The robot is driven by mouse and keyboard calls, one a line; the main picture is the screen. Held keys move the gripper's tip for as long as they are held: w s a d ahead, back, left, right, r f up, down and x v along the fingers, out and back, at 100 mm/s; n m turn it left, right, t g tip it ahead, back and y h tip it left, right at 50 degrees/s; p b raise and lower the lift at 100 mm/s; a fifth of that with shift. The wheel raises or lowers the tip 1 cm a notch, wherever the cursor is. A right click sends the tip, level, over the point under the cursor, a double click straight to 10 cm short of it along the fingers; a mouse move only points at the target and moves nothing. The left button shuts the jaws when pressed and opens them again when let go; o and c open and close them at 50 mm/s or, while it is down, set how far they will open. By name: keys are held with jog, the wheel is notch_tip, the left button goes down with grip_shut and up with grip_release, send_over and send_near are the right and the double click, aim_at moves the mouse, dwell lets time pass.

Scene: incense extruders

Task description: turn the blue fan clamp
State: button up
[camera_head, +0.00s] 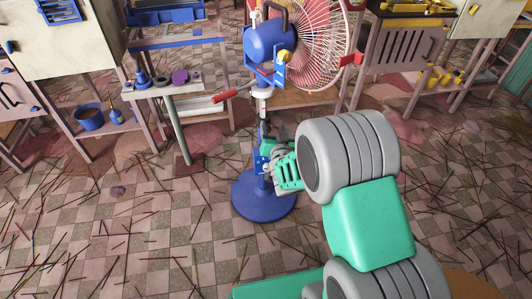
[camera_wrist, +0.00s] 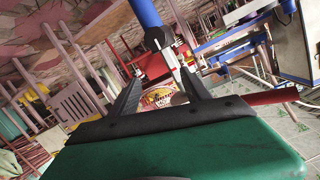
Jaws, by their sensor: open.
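The blue fan (camera_head: 270,42) stands on a thin pole with a round blue base (camera_head: 262,205). A small blue part (camera_head: 259,163) shows low on the pole beside my gripper; I cannot tell if it is the clamp. My gripper (camera_head: 268,157) is at the pole, partly hidden by my wrist. In the wrist view my gripper's two dark fingers (camera_wrist: 160,85) are spread apart. The blue pole tube (camera_wrist: 146,14), a dark collar and a pale rod (camera_wrist: 170,57) run down towards the gap between them. Contact cannot be told.
A red-handled lever (camera_head: 230,96) sticks out left below the fan head. A cabinet (camera_head: 405,48) stands behind right. The checked floor is open, strewn with thin sticks.

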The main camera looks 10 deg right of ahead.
notch_tip(320, 180, down, 6)
jog(key=a+t+b, duration=0.1)
jog(key=t+b, duration=0.1)
jog(key=shift+y, duration=0.4)
jog(key=w+b, duration=0.1)
jog(key=w, duration=0.5)
jog(key=shift+w+a+b, duration=0.1)
jog(key=shift+b, duration=0.2)
jog(key=shift+w+r, duration=0.1)
jog(key=shift+w, duration=0.35)
grip_shut()
